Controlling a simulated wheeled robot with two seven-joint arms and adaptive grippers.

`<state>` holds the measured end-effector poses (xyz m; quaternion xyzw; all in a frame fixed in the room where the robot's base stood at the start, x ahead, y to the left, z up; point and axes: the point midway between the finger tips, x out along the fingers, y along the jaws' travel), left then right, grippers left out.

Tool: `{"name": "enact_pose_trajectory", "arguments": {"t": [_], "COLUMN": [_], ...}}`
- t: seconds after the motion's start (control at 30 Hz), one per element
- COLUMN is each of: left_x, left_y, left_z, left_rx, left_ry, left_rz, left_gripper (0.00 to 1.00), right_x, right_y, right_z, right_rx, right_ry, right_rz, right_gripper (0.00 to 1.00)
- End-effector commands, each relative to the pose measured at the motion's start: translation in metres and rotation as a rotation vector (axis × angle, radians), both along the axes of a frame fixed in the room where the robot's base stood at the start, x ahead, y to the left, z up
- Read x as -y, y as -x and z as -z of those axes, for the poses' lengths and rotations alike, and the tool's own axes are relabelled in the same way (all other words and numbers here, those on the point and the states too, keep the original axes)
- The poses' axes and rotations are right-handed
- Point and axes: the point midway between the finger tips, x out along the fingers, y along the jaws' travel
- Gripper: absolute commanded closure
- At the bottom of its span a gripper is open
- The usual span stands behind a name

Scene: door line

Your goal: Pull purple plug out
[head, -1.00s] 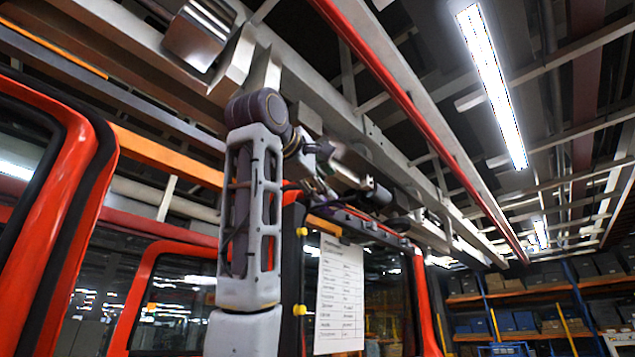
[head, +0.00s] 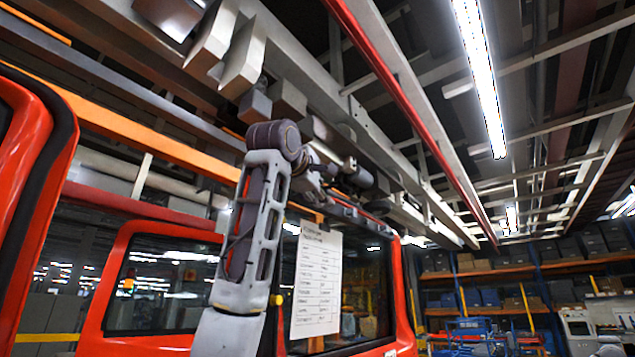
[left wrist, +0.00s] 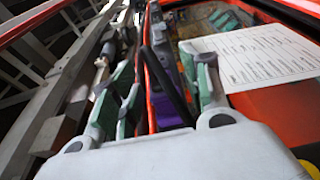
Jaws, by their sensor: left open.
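My left arm rises through the middle of the head view, and its gripper (head: 355,177) is small and dark below the overhead rail, beside the top of the red door frame. In the left wrist view my left gripper (left wrist: 163,58) is open, with its two green-padded fingers apart. Another purple surface (left wrist: 186,62) lies behind a dark bar between the fingers. I cannot tell which one is the plug or whether a finger touches it. My right gripper is not in view.
A red door (head: 115,290) with dark windows fills the lower left. A white printed sheet (head: 317,283) hangs beside the arm. Metal rails and an orange beam (head: 150,142) run overhead.

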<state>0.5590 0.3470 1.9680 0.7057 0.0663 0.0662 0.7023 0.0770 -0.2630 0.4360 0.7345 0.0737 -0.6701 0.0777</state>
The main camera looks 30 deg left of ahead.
Motion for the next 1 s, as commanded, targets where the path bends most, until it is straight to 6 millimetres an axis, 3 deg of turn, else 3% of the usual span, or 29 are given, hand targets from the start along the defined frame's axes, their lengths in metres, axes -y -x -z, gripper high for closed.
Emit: {"name": "enact_pose_trajectory", "arguments": {"t": [0.43,0.8,0.83,1.0], "left_x": [-0.0010,-0.0010,-0.0010,-0.0010], "left_y": [-0.0058,-0.0056,-0.0056,-0.0056], "left_z": [0.0005,0.0005,0.0006,0.0007], "left_rx": [0.000,0.000,0.000,0.000], "left_ry": [0.000,0.001,0.001,0.001], "left_rz": [0.001,0.001,0.001,0.001], "left_gripper": [0.54,1.00,0.82,1.00], "right_x": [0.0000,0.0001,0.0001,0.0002], "right_y": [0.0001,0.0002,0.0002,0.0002], "right_z": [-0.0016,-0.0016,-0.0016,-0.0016], "right_rx": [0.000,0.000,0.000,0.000], "right_ry": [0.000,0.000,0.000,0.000], "right_rz": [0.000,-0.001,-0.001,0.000], "right_gripper": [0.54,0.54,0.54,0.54]}}
